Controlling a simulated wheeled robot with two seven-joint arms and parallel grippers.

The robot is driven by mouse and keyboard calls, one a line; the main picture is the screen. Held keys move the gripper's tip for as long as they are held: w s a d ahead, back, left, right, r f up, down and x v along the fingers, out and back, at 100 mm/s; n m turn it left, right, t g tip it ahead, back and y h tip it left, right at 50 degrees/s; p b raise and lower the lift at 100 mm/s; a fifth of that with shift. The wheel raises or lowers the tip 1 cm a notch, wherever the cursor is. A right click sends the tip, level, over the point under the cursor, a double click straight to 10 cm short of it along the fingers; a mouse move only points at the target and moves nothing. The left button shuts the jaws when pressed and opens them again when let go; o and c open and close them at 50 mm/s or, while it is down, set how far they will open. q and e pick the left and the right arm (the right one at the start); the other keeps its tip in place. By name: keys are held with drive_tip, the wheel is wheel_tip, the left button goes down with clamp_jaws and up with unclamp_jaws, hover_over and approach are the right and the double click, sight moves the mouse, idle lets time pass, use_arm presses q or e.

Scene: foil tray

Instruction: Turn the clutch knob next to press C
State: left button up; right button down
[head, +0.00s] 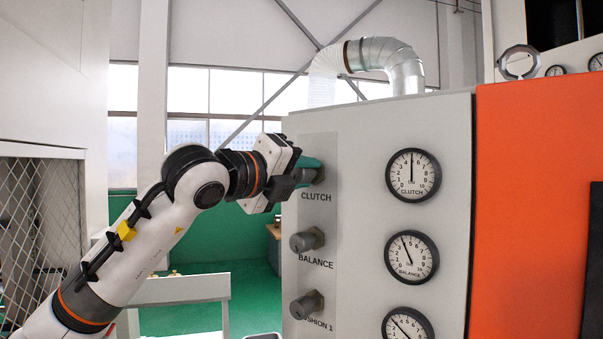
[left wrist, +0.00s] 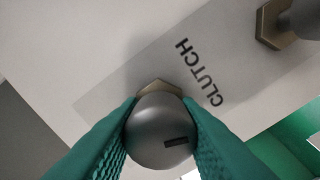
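The grey clutch knob (head: 319,175) sits on the light panel above the label CLUTCH, mostly hidden by my gripper in the head view. In the left wrist view the knob (left wrist: 162,132) shows its round end with a dark slot. My left gripper (head: 308,169) reaches it from the left. Its teal fingers lie against both sides of the knob, and it looks shut on it. The clutch gauge (head: 413,175) is to the right, its needle pointing nearly straight up, near 5. No press letter is readable. My right gripper is out of view.
Below are the balance knob (head: 307,240) and the cushion 1 knob (head: 307,305), with the balance gauge (head: 411,257) and another gauge (head: 407,325) to their right. An orange panel (head: 530,200) is at the right. A mesh screen (head: 35,220) stands at the left.

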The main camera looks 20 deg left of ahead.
use_arm(q)
drive_tip(key=shift+f+b, duration=0.25)
drive_tip(key=shift+b, duration=0.2)
drive_tip(key=shift+f+m+b, duration=0.1)
drive_tip(key=shift+m+b, duration=0.9)
drive_tip(key=shift+b, duration=0.1)
drive_tip(key=shift+d+r+m+b, duration=0.15)
drive_tip(key=shift+m+b, duration=0.35)
drive_tip(key=shift+m, duration=0.5)
drive_tip(key=shift+r, duration=0.1)
drive_tip(key=o, duration=1)
drive_tip(key=shift+c, duration=0.2)
drive_tip(key=shift+s+a, duration=0.1)
drive_tip(key=shift+a, duration=0.1)
